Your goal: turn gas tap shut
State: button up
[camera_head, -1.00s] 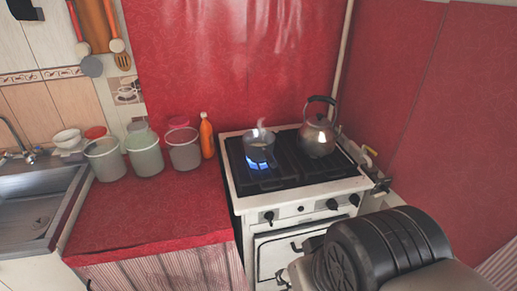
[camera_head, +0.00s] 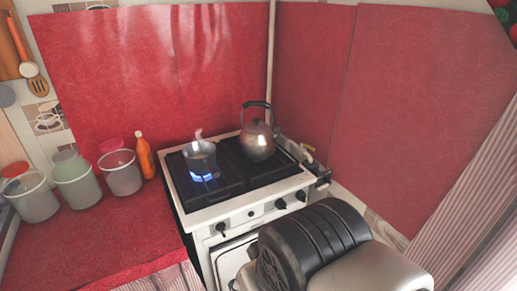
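A small yellowish handle (camera_head: 308,148), which looks like the gas tap, sits on pipework between the stove's right side and the red wall. It is too small to tell how its lever is turned. Small dark parts (camera_head: 322,178) show just below it at the stove's right front corner. I cannot tell if they are my gripper or pipe fittings. My arm's thick black joint fills the lower middle and hides what lies behind it. The white stove (camera_head: 250,212) has a blue flame (camera_head: 203,177) burning under a steaming pot (camera_head: 200,157).
A metal kettle (camera_head: 257,142) stands on the back right of the hob. An orange bottle (camera_head: 145,157) and several pale tubs (camera_head: 121,175) stand on the red counter (camera_head: 110,232) at left. Red-covered walls (camera_head: 420,110) close off the back and right. A striped curtain (camera_head: 475,210) hangs at far right.

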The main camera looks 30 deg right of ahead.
aim_at(302, 144)
jog(key=i+l+z, duration=0.75)
jog(key=i, duration=0.25)
jog(key=i+l+z, duration=0.1)
jog(key=i+z, duration=0.25)
jog(key=i, duration=0.15)
